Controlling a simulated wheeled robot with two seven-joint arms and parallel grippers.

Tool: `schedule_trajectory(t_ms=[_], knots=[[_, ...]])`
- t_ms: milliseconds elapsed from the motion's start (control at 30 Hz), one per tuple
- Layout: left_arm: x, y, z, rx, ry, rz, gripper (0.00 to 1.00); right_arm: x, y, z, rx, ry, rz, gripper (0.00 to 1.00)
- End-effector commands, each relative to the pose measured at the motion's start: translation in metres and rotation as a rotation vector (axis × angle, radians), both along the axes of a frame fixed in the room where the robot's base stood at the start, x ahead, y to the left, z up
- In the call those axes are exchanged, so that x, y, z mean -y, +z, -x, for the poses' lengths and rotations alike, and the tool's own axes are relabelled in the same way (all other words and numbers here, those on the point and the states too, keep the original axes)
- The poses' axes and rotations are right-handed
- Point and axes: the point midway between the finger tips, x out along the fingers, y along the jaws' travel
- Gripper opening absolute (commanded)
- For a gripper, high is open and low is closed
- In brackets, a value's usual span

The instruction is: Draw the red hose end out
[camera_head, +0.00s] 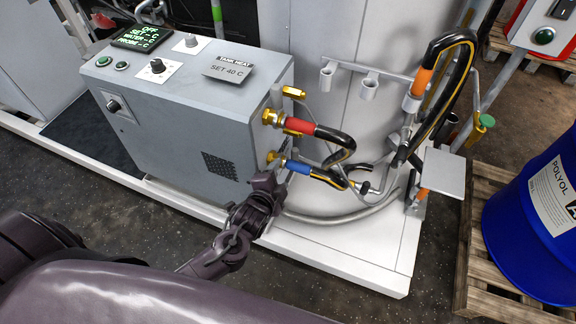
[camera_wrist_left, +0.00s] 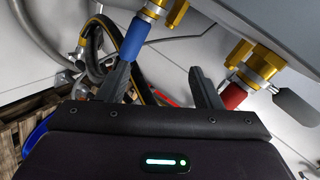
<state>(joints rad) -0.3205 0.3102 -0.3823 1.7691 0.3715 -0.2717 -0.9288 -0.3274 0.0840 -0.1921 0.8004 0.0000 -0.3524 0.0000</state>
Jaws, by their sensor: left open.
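The red hose end (camera_head: 300,125) is a red sleeve on a black hose, joined to a brass fitting (camera_head: 271,117) on the right side of the grey heater box. It also shows in the left wrist view (camera_wrist_left: 234,95), to the right of the fingers. The blue hose end (camera_head: 297,167) sits on a lower brass fitting; in the left wrist view its blue sleeve (camera_wrist_left: 131,42) is close to the left finger. My left gripper (camera_head: 284,172) is open and empty, below the red end and beside the blue end; its fingers (camera_wrist_left: 160,74) stand apart. My right gripper is out of view.
The grey heater box (camera_head: 170,110) stands at the left. At the right are a hose stand with holders (camera_head: 368,86), a small grey plate (camera_head: 445,170) and a blue drum (camera_head: 535,225) on a wooden pallet. Black hoses loop beside the fittings. The white platform's front (camera_head: 340,262) is clear.

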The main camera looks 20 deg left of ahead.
Motion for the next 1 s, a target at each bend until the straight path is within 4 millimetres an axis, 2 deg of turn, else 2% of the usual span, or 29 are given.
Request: schedule_trajectory(t_ms=[33, 133, 200, 300, 567, 933, 1000], knots=[[0.005, 0.018, -0.011, 0.112, -0.048, -0.092, 0.59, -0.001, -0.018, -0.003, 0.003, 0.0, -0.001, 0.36], [0.012, 0.061, -0.019, 0.278, -0.099, -0.249, 0.59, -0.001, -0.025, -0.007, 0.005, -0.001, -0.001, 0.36], [0.015, 0.08, -0.021, 0.351, -0.114, -0.323, 0.59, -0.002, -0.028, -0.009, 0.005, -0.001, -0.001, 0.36], [0.016, 0.095, -0.022, 0.404, -0.119, -0.38, 0.59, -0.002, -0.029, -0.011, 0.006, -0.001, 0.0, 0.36], [0.017, 0.098, -0.037, 0.415, -0.118, -0.391, 0.59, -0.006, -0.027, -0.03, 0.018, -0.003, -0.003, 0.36], [0.018, 0.097, -0.072, 0.415, -0.12, -0.389, 0.59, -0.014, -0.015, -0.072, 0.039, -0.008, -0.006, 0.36], [0.018, 0.099, -0.08, 0.413, -0.119, -0.391, 0.59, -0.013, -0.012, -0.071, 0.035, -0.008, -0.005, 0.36]])
